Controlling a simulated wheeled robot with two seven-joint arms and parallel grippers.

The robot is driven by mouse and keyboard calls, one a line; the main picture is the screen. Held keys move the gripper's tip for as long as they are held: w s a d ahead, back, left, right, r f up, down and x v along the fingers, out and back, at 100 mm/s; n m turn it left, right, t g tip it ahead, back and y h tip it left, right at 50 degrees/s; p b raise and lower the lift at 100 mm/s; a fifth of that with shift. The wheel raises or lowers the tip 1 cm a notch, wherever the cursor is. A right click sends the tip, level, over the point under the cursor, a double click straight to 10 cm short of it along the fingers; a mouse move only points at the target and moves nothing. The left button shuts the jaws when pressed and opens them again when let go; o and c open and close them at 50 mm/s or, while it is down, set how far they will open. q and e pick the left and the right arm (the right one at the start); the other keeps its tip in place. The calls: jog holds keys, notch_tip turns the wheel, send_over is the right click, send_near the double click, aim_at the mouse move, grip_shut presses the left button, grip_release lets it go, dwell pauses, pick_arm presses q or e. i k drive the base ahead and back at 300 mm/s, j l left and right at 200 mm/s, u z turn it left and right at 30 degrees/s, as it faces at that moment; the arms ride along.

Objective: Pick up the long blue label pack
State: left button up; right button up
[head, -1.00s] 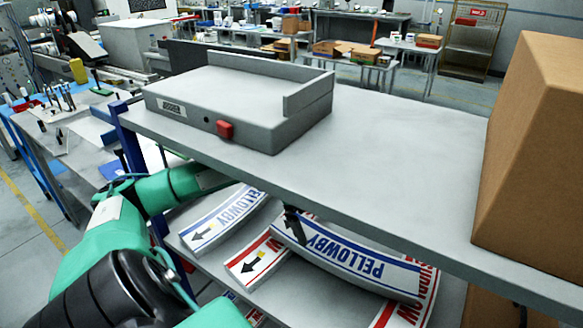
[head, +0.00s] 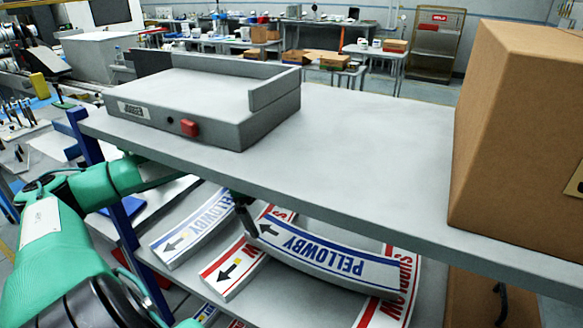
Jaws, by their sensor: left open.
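The long blue label pack (head: 335,263) is a curved white stack with blue edge bands, the word PELLOWBY and a black arrow. It lies on the lower shelf, across red-banded packs. My left gripper (head: 246,222) is dark, open and empty, just beside the pack's left end near its arrow. The shelf above hides part of the gripper and the packs' far ends. Whether a finger touches the pack I cannot tell. A second blue PELLOWBY pack (head: 192,226) lies to the left. My right gripper is not in view.
Red-banded packs (head: 232,268) and (head: 388,300) lie beside and under the long pack. The upper shelf (head: 340,140) overhangs them and carries a grey tray device (head: 215,130) and a cardboard box (head: 515,140). A blue post (head: 105,190) stands at the left.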

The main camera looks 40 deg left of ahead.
aim_at(367, 272)
jog(key=k, duration=1.5)
